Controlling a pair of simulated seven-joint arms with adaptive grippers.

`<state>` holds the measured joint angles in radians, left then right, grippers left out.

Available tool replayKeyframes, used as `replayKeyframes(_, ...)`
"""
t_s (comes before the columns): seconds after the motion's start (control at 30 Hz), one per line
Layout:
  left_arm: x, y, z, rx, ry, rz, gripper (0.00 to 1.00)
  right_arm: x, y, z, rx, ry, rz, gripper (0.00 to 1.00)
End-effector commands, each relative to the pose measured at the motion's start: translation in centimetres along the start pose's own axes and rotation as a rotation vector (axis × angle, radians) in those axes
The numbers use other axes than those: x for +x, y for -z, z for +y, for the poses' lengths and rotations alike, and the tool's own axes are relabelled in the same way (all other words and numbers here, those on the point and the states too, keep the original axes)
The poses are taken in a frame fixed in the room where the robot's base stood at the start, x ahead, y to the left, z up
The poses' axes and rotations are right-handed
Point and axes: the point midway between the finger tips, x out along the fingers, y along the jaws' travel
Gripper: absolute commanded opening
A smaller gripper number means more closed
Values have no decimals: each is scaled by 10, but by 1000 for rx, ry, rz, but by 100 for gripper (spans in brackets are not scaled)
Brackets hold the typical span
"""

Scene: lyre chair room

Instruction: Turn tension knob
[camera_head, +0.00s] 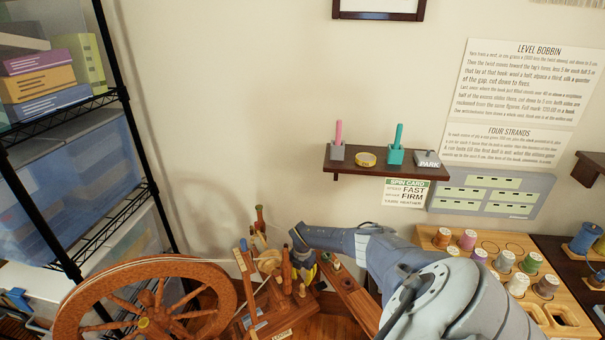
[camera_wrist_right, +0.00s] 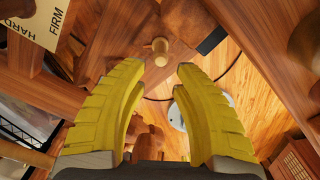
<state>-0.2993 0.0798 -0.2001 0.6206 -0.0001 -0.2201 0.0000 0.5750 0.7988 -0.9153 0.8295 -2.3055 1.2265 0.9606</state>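The spinning wheel (camera_head: 143,322) stands at the lower left in the head view, with its upright posts to the right of the big wheel. My right arm comes in from the lower right, and my right gripper (camera_head: 306,270) is among these posts. In the right wrist view my yellow-fingered right gripper (camera_wrist_right: 160,70) is open. A small round wooden knob (camera_wrist_right: 159,46) shows just beyond its fingertips, roughly centred between them. I cannot tell how far off it is. A tag reading HARD and FIRM (camera_wrist_right: 38,16) is at the upper left. My left gripper is not in view.
A spin card (camera_head: 404,192) reading FAST and FIRM hangs below the wall shelf (camera_head: 370,168). A wooden tray (camera_head: 480,236) with several spools is at the right. A wire rack (camera_head: 82,100) stands at the left. Wooden posts crowd close around my right gripper.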

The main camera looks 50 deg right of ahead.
Motion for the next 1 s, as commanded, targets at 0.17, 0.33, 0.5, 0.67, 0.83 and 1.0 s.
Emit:
replayKeyframes(0.17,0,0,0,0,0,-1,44,21,0,0,3,1,0,29)
replayKeyframes(0.33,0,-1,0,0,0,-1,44,37,1,0,2,1,1,29)
replayKeyframes(0.5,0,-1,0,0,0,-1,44,45,-2,3,4,-4,-1,29)
replayKeyframes(0.67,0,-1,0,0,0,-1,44,53,-2,2,4,-3,-1,29)
replayKeyframes(0.83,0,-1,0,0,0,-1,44,58,-1,2,2,-2,-1,29)
replayKeyframes(1.0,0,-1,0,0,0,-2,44,62,0,0,1,1,0,29)
